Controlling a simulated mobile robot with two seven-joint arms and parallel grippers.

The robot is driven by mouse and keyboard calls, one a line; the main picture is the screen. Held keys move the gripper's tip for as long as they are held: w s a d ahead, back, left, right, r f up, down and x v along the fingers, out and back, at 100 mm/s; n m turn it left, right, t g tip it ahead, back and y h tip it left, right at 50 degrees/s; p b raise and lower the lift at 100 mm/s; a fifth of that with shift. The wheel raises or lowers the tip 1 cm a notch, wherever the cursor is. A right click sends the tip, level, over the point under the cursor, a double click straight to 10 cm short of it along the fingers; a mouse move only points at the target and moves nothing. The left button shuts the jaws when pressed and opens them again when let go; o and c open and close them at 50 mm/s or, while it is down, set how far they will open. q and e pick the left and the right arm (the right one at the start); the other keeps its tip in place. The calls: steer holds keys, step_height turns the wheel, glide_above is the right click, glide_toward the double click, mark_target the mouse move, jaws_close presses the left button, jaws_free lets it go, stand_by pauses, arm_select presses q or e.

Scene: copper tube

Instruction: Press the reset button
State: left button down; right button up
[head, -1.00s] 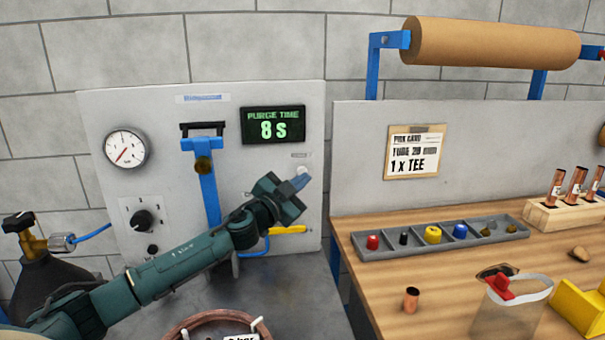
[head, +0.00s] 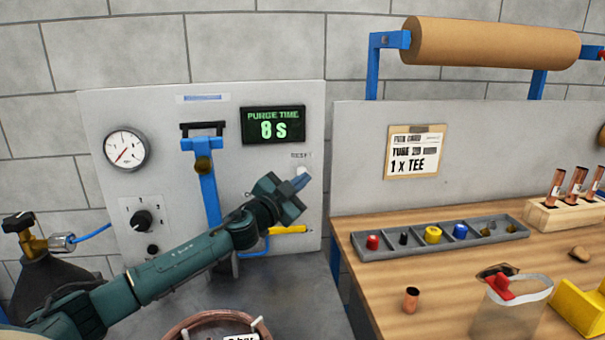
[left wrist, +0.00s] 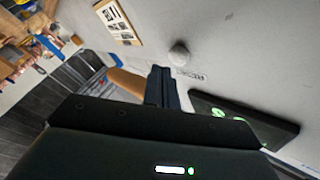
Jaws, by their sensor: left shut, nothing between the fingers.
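The reset button is a small round pale button (head: 303,171) on the grey panel, under a "RESET" label and below the display (head: 273,125). It also shows in the left wrist view (left wrist: 180,53). My left gripper (head: 301,181) is shut and empty, its fingertips right by the button and covering its lower part in the head view. In the left wrist view the shut fingers (left wrist: 162,72) point at the panel just beside the button. I cannot tell whether they touch it. The display reads "PURGE TIME" with what looks like "0 s". My right gripper is not in view.
The panel also carries a gauge (head: 126,149), a dark knob (head: 142,219), a blue lever (head: 208,185) and a yellow handle (head: 288,229) below my gripper. To the right, a wooden bench (head: 450,270) holds a parts tray (head: 385,250) and copper tubes.

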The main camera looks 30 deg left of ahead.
arm_select(q)
steer(key=shift+w+a, duration=0.1)
steer(key=shift+w, duration=0.05)
steer(key=shift+w+a, duration=0.15)
steer(key=shift+w, duration=0.05)
steer(key=shift+w+a, duration=0.35)
steer(key=shift+w, duration=0.05)
stand_by(0.8)
stand_by(0.4)
steer(key=shift+s+d, duration=0.55)
steer(key=shift+s, duration=0.2)
steer(key=s+d, duration=0.1)
steer(key=s, duration=0.1)
steer(key=s+d+p, duration=0.1)
steer(key=s+d, duration=0.1)
stand_by(0.3)
